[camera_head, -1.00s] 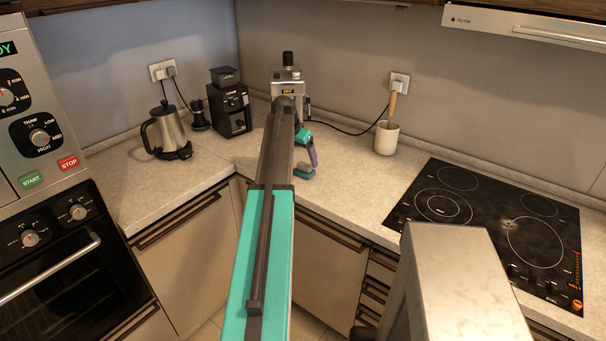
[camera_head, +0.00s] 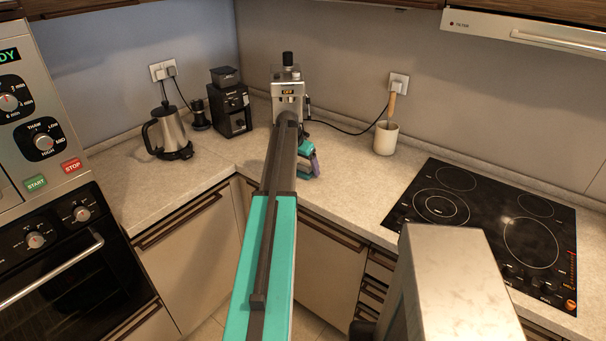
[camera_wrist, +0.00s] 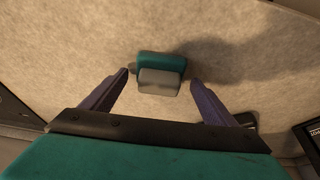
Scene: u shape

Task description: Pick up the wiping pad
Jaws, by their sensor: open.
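The wiping pad (camera_wrist: 162,64) lies on the counter in the wrist view, teal with a grey block on its near side. My gripper (camera_wrist: 160,77) is open, with one purple finger to the left of the pad and one to the right. Both fingers look apart from the pad, with a wider gap on the right. In the head view my gripper (camera_head: 311,166) is low over the counter in front of the espresso machine. The pad is mostly hidden there behind the gripper and arm.
The espresso machine (camera_head: 289,92) stands behind my gripper. A black grinder (camera_head: 231,108) and a kettle (camera_head: 169,132) stand to the left. A utensil crock (camera_head: 386,138) and a black cooktop (camera_head: 490,220) are to the right. Counter between gripper and crock is clear.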

